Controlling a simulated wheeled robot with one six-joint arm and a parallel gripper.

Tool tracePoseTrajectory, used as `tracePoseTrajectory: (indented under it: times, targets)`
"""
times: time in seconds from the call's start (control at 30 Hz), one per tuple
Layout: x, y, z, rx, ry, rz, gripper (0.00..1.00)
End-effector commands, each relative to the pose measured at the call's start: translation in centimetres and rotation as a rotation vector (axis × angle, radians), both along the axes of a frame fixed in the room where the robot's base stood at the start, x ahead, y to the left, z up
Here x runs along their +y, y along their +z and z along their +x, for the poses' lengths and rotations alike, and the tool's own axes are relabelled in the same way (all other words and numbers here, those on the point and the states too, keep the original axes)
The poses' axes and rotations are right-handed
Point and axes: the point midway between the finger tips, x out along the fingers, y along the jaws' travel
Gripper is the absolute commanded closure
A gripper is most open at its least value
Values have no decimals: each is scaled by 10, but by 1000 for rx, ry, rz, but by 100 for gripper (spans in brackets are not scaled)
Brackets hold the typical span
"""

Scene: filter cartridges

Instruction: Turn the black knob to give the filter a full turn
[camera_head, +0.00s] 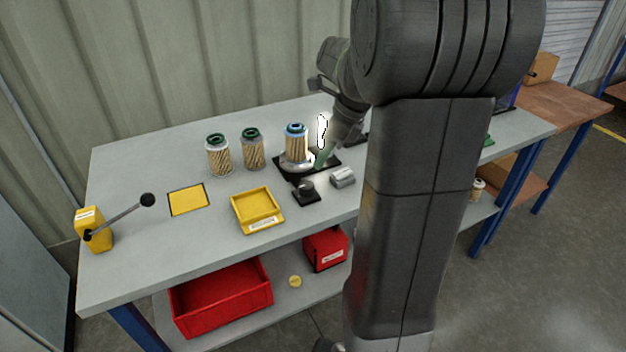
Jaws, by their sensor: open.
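The black knob (306,186) stands on a small dark base near the middle of the grey bench. Behind it, a pleated filter (296,146) with a blue rim stands upright on a pale round support on a black plate (287,172). My arm comes down from the upper right. My gripper (321,158) is small in view and open, just right of the filter and above and behind the knob, apart from the knob. I cannot tell whether it touches the filter. My arm hides the bench to the right.
Two green-rimmed filters (219,156) stand left of the blue-rimmed one. A grey metal block (343,177) sits right of the knob. In front are a yellow tray (239,222), a yellow pad (188,200) and a yellow box with a lever (93,229). Red bins (222,300) are below.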

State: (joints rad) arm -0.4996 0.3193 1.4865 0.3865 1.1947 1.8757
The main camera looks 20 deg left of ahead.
Motion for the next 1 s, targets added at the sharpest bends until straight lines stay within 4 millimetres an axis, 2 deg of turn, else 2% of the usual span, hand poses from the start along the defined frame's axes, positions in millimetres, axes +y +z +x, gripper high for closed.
tracePoseTrajectory:
  times: [0.03, 0.3, 0.5, 0.7, 0.97, 1.0]
  targets:
    - [4, -12, -1, 4, 2, -2, 41]
    - [26, -66, -3, 3, 3, -3, 41]
    - [38, -94, -4, 2, 2, -2, 41]
    - [43, -105, -4, 0, 1, -1, 41]
    - [43, -106, -4, -2, 1, -1, 41]
    - [43, -106, -4, -2, 1, -1, 45]
